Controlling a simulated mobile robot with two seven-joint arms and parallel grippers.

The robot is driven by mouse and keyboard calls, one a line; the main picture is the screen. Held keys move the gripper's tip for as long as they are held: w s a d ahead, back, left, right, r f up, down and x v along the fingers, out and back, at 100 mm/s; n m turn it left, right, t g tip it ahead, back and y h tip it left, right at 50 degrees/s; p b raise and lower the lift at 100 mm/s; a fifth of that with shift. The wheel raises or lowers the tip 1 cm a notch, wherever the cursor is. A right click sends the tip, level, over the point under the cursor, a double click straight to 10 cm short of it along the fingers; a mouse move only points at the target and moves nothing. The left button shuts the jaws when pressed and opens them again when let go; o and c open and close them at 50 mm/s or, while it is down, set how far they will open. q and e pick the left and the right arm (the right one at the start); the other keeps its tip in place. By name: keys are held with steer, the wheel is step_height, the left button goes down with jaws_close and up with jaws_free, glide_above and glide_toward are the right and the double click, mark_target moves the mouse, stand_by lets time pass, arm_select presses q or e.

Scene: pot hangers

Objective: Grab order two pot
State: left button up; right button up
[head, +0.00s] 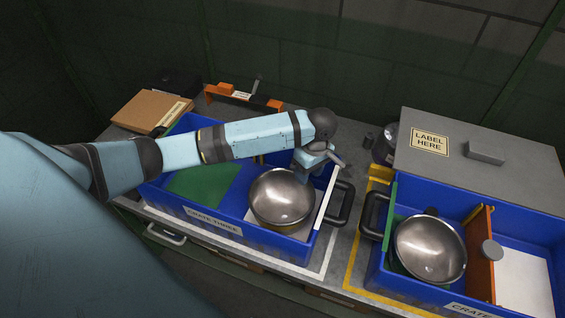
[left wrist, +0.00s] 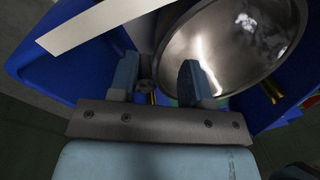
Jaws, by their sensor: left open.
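A shiny metal pot (head: 282,198) sits in the right part of the blue crate labelled CRATE THREE (head: 213,222). A second metal pot (head: 430,248) sits in the blue crate at the right. No visible label shows which is the order two pot. My left gripper (head: 316,160) is open over the far right side of CRATE THREE, beside the pot's far rim. In the left wrist view my open fingers (left wrist: 158,80) straddle a small grey part, and the pot (left wrist: 235,45) is close to the right finger. My right gripper is not in view.
A white strip (head: 327,193) runs along CRATE THREE's right side, near a black handle (head: 341,204). A green panel (head: 205,185) covers its left part. An orange divider (head: 481,255) stands in the right crate. A LABEL HERE box (head: 470,160) stands behind.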

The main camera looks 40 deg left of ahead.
mark_target(300, 198)
arm_select(q)
steer(key=f, duration=0.4)
steer(key=s+a+f, duration=0.1)
steer(key=f, duration=0.1)
steer(key=shift+f, duration=0.25)
steer(key=shift+d, duration=0.1)
steer(key=shift+w+r, duration=0.1)
jaws_close()
